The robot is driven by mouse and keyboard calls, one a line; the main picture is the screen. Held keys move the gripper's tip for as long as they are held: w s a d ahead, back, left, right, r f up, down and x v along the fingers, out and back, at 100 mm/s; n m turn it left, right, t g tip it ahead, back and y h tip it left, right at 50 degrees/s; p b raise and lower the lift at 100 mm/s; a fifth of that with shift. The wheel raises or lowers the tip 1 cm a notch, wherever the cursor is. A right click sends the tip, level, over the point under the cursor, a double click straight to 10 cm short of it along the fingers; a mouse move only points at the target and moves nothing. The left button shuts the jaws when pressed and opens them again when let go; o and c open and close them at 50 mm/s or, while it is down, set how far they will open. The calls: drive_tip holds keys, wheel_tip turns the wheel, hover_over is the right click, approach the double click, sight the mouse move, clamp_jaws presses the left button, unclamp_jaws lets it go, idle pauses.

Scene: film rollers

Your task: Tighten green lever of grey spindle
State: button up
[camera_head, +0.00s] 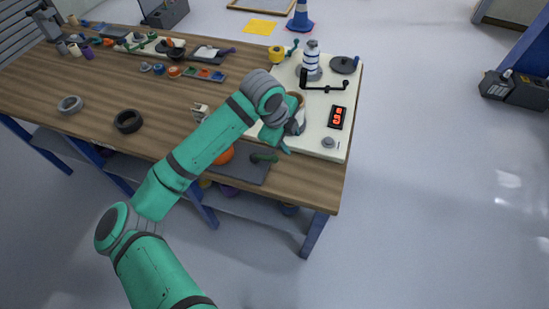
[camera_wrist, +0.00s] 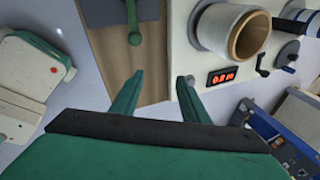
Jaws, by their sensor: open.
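A grey spindle (camera_head: 310,74) carrying a blue-and-white striped roll stands at the back of the white board in the head view. A small green lever (camera_head: 292,48) lies just to its left, beside a yellow piece; I cannot tell which part it joins. Another green handle (camera_head: 264,157) lies by the dark mat near the front; a green handle also shows at the top of the wrist view (camera_wrist: 134,22). My gripper (camera_head: 293,139) is over the board's front part, well short of the spindle. In the wrist view its green fingers (camera_wrist: 162,80) are apart and nothing is between them.
A pale roll with a tan core (camera_wrist: 250,38) stands beside the red display (camera_wrist: 221,76). The black crank bracket (camera_head: 325,88) and dark disc (camera_head: 343,65) occupy the board's back. A grey knob (camera_head: 328,142) sits at its front.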

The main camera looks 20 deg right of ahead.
drive_tip(key=y, duration=0.2)
approach(274, 157)
drive_tip(key=shift+m, duration=0.3)
drive_tip(key=x, duration=1.1)
drive_tip(key=shift+f, duration=0.15)
clamp_jaws()
